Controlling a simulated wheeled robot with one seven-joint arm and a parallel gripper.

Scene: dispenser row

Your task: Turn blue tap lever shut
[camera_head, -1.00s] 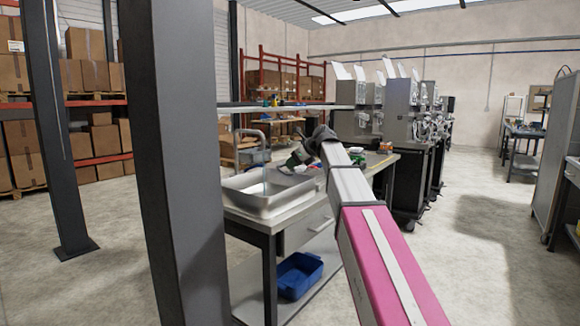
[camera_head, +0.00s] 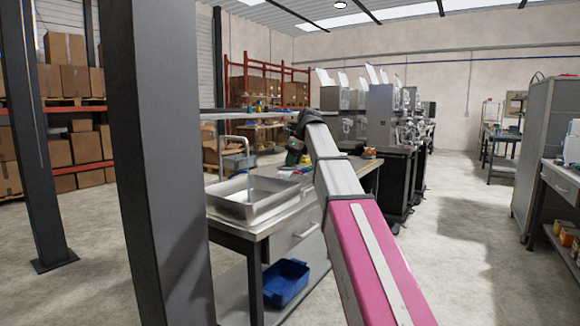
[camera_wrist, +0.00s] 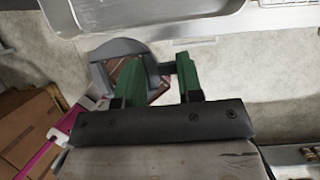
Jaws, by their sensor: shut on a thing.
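I cannot make out a blue tap lever in either view. A grey arched tap (camera_head: 248,156) stands at a steel sink (camera_head: 262,209) on the workbench, left of my arm's end. My gripper (camera_head: 294,157) is beyond the sink, partly hidden by my own arm. What that thing is, I cannot tell. The sink's steel edge (camera_wrist: 180,22) shows at the top of the wrist view, apart from the fingers.
A dark pillar (camera_head: 160,180) stands close at left, beside the bench. A blue bin (camera_head: 286,283) is on the bench's lower shelf. Several grey machines (camera_head: 385,115) stand behind. Cartons (camera_wrist: 28,125) show at lower left in the wrist view. Open floor (camera_head: 455,230) lies at right.

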